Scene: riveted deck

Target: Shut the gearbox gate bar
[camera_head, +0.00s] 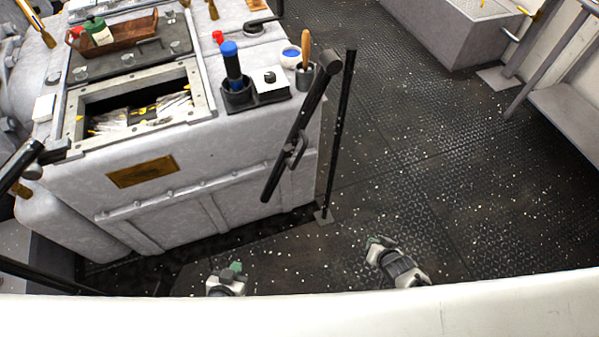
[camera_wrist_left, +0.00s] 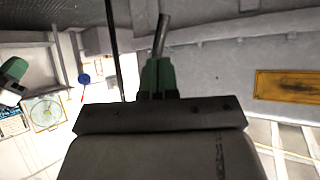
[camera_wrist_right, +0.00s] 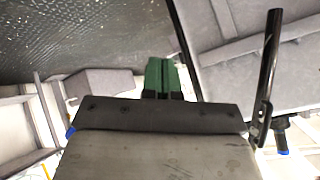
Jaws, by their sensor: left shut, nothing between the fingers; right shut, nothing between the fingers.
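A dark bar also shows in the right wrist view (camera_wrist_right: 270,65), right of the fingers. The gearbox (camera_head: 215,150) is a grey housing. My left gripper (camera_head: 235,268) is shut and empty, low in front of the gearbox; its green fingers (camera_wrist_left: 157,77) show in its wrist view, with a dark rod tip behind them. My right gripper (camera_head: 374,243) is shut and empty, right of the post's foot.
The gearbox top has an open hatch (camera_head: 190,75), a brown tray (camera_head: 118,37) and a holder with a blue-capped tool (camera_head: 232,65). Another dark bar end (camera_head: 20,165) is at far left. Patterned deck (camera_head: 430,150) lies clear to the right, with a bench (camera_head: 570,115) beyond.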

